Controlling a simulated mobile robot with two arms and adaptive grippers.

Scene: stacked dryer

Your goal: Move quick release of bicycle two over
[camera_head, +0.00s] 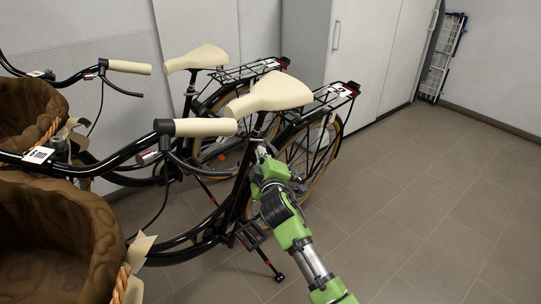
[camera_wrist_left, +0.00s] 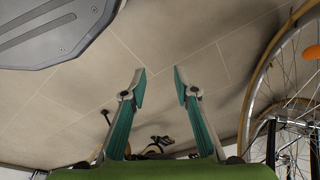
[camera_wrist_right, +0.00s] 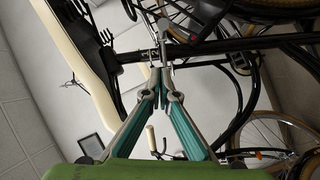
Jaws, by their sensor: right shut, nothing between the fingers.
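The near black bicycle (camera_head: 185,240) has a cream saddle (camera_head: 268,92), which also shows from below in the right wrist view (camera_wrist_right: 75,60). My right gripper (camera_head: 262,152) is below that saddle, by the seat post. In the right wrist view its fingertips (camera_wrist_right: 161,72) are together and empty, right at a small metal clamp or lever (camera_wrist_right: 164,50) on the black tube. This may be the quick release; whether they touch it I cannot tell. Small marks on the tube resemble digits. My left gripper (camera_wrist_left: 160,82) is open and empty above the floor; the head view does not show it.
A second bicycle with a cream saddle (camera_head: 202,58) stands behind, close to the wall. Brown baskets (camera_head: 60,235) fill the left front. A grey cabinet (camera_head: 335,50) stands behind. The tiled floor (camera_head: 430,200) at right is clear. A wheel (camera_wrist_left: 275,75) is right of my left gripper.

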